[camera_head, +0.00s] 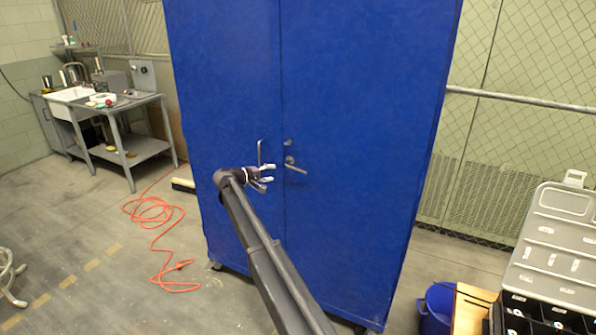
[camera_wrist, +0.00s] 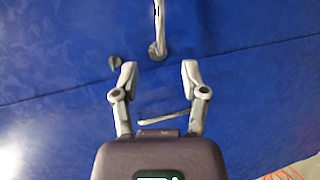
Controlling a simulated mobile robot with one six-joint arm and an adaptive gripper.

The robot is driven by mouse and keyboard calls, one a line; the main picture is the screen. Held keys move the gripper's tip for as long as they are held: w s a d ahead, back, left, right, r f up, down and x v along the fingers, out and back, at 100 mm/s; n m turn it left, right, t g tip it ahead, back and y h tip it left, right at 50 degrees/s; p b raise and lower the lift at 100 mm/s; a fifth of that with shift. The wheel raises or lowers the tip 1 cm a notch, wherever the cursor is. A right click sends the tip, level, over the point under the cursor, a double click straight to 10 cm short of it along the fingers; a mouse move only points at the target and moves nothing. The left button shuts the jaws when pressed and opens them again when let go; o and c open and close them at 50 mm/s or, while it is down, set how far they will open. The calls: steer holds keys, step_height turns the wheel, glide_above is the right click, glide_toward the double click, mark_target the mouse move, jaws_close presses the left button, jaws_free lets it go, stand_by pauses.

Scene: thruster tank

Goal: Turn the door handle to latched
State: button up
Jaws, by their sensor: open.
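The door handle (camera_head: 297,167) is a pale metal lever on the right door of the blue cabinet, just right of the seam. In the head view it points right and slightly down from its pivot. In the wrist view the handle (camera_wrist: 158,28) runs from the top edge down to its pivot, just beyond the fingertips. My gripper (camera_head: 270,174) is left of the handle, in front of the left door. In the wrist view my gripper (camera_wrist: 160,67) has its two fingers apart, lined up with the handle and with nothing gripped.
A fixed pull bar (camera_head: 260,152) is on the left door, close to my gripper. A round lock (camera_head: 288,142) sits above the handle. An orange cable (camera_head: 150,212) lies on the floor at left. A blue bucket (camera_head: 437,305) and grey case (camera_head: 560,240) stand at right.

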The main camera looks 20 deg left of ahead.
mark_target(298, 169)
steer(key=shift+w+d, duration=0.1)
steer(key=b+x, duration=0.3)
steer(key=x, duration=1)
steer(key=shift+w+d+f, duration=0.2)
steer(key=shift+w+d, duration=0.05)
jaws_close()
